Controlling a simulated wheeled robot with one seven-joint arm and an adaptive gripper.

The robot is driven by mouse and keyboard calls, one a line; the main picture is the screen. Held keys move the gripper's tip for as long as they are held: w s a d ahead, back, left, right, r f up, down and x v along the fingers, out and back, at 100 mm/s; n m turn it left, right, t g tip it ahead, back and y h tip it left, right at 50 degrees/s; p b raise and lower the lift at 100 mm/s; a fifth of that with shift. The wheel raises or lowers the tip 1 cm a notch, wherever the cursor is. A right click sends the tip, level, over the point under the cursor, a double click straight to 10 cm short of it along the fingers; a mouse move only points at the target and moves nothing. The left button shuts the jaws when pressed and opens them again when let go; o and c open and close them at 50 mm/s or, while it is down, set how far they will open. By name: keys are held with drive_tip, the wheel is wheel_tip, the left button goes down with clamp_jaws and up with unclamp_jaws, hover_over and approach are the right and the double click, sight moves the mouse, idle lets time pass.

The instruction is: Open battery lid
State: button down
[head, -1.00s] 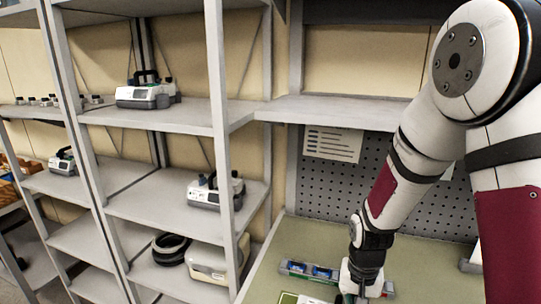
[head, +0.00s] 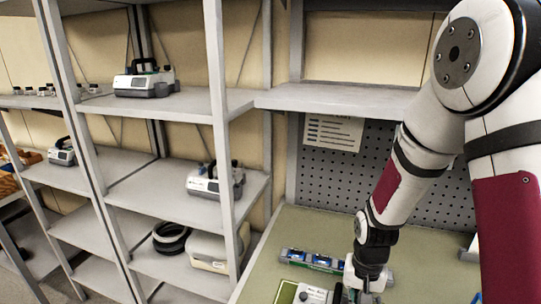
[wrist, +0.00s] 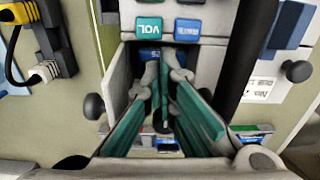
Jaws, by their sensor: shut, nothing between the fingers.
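The pump (wrist: 215,45) fills the upper middle of the wrist view, with a green VOL button (wrist: 149,26) and a blue button (wrist: 189,28) on its face. In the head view a pump (head: 312,295) shows at the bottom edge, on the bench. My gripper (wrist: 163,62) has its teal fingers shut and empty, the tips at a dark recess below the buttons. A pale upright panel (wrist: 116,82) stands left of the fingers. It looks like a lid standing open, but I cannot tell for sure. The fingers hide much of the recess.
A grey tray with blue items (head: 312,260) lies on the green bench (head: 300,230) behind the pump. A black pole crosses the wrist view on the right. Shelves (head: 160,190) with other pumps stand left.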

drive_tip(key=shift+s+d+p, duration=0.35)
drive_tip(key=shift+s+d, duration=0.2)
drive_tip(key=shift+d, duration=0.9)
drive_tip(key=shift+s+d+p, duration=0.3)
drive_tip(key=shift+s+d, duration=0.3)
drive_tip(key=shift+d, duration=0.8)
drive_tip(key=shift+s+d+p, duration=0.35)
drive_tip(key=shift+s+d, duration=0.2)
drive_tip(key=shift+d, duration=0.9)
drive_tip(key=shift+d+f, duration=0.1)
drive_tip(key=shift+d, duration=0.05)
drive_tip(key=shift+w+a, duration=0.2)
drive_tip(key=shift+a, duration=0.3)
drive_tip(key=shift+w+a, duration=0.15)
drive_tip(key=shift+a, duration=0.3)
wheel_tip(320, 180, up, 8)
drive_tip(key=p, duration=0.3)
drive_tip(key=shift+w, duration=0.1)
